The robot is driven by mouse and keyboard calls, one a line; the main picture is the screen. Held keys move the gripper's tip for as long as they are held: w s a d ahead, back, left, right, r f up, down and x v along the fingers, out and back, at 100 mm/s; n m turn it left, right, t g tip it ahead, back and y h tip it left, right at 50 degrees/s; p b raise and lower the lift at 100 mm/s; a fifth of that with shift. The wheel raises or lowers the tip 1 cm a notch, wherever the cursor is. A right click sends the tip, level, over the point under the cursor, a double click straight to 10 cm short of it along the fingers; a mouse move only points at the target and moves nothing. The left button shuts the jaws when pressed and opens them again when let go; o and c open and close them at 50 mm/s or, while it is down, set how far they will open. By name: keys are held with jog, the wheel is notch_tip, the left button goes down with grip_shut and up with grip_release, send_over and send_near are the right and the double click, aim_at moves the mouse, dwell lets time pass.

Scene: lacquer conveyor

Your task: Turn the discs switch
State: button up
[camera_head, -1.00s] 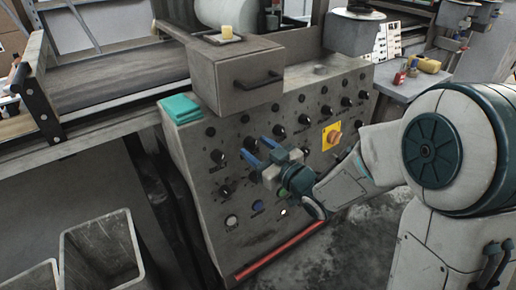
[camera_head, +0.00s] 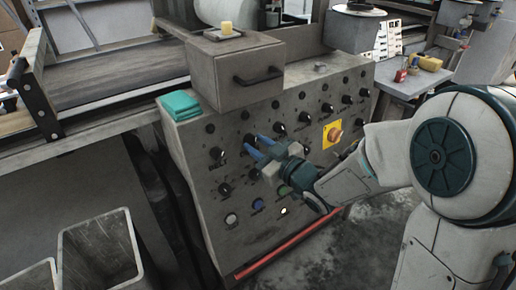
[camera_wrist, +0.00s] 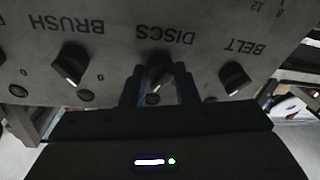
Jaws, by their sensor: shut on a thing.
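The discs switch (camera_wrist: 157,72) is a dark knob under the upside-down label DISCS in the wrist view. My gripper (camera_wrist: 159,80) has one blue finger on each side of it and is shut on it. In the head view my gripper (camera_head: 254,145) reaches the sloped grey control panel (camera_head: 290,132) from the right, and its fingertips partly hide the discs switch. The exact angle of the knob is hard to read between the fingers.
The brush knob (camera_wrist: 71,63) and belt knob (camera_wrist: 235,77) flank the discs switch closely. A yellow-backed stop button (camera_head: 332,135) sits to the right. A red bar (camera_head: 290,244) runs along the bottom.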

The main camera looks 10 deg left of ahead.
jog(key=n+g+b, duration=0.1)
jog(key=n+b, duration=0.2)
jog(key=n, duration=0.3)
jog(key=shift+w+b, duration=0.1)
jog(key=shift+b, duration=0.2)
jog(key=n+b, duration=0.1)
jog(key=n, duration=0.1)
jog(key=n+g+b, duration=0.1)
jog(key=n, duration=0.2)
jog(key=shift+d+r+n, duration=0.1)
jog(key=shift+r+n, duration=0.1)
jog(key=shift+n, duration=0.1)
jog(key=shift+h, duration=0.3)
jog(key=o, duration=1)
jog(key=shift+c, duration=0.2)
jog(key=p+v, duration=0.4)
jog(key=v, duration=0.9)
jog(key=shift+d+r, duration=0.2)
jog(key=shift+d, duration=0.2)
